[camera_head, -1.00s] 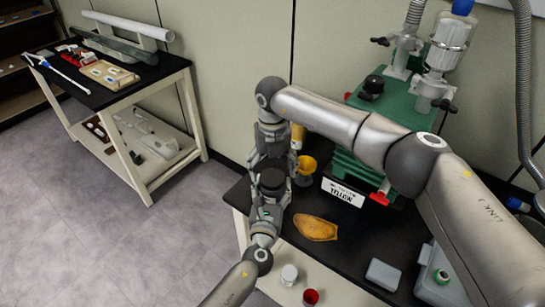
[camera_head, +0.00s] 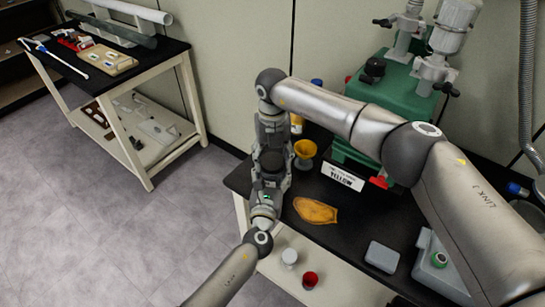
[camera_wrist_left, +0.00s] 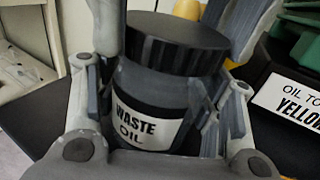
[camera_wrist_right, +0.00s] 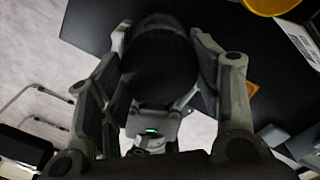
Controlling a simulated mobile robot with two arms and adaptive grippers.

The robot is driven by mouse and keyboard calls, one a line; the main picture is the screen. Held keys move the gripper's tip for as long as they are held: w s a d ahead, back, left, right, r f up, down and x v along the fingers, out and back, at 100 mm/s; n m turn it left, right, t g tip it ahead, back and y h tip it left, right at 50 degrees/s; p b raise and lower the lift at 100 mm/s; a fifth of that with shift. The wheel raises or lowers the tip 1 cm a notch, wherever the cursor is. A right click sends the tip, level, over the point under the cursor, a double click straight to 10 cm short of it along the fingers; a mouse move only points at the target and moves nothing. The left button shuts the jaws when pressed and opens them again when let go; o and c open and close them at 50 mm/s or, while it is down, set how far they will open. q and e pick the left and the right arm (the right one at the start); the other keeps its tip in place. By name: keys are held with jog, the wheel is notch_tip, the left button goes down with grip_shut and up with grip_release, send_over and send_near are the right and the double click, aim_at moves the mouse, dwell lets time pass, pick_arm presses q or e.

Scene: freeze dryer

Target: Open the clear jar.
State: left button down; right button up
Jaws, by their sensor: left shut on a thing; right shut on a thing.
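The jar (camera_wrist_left: 185,100) is a squat greyish vessel with a white WASTE OIL label and a ribbed black lid (camera_wrist_left: 175,42). It looks dark rather than clear. My left gripper (camera_head: 266,184) is shut around the jar's body from below and holds it about upright. My right gripper (camera_head: 271,138) reaches down from above, opposite the left one, and its fingers are on both sides of the lid. In the right wrist view the lid (camera_wrist_right: 160,65) fills the space between the fingers. The lid sits on the jar, and I see no gap between them.
A black-topped table (camera_head: 340,225) holds a yellow funnel-like cup (camera_head: 305,151), an orange dish (camera_head: 315,211), a green machine (camera_head: 400,90) and a YELLOW sign (camera_head: 343,177). A white cup (camera_head: 289,256) and red cup (camera_head: 310,279) stand on the pale lower surface. Another table stands at the left.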

aim_at(272, 160)
jog(key=n, duration=0.9)
jog(key=shift+n, duration=0.3)
jog(key=shift+r, duration=0.2)
jog(key=shift+r, duration=0.9)
jog(key=shift+r, duration=0.1)
jog(key=shift+r, duration=1.95)
pick_arm(q)
jog(key=shift+c, duration=1.5)
grip_release()
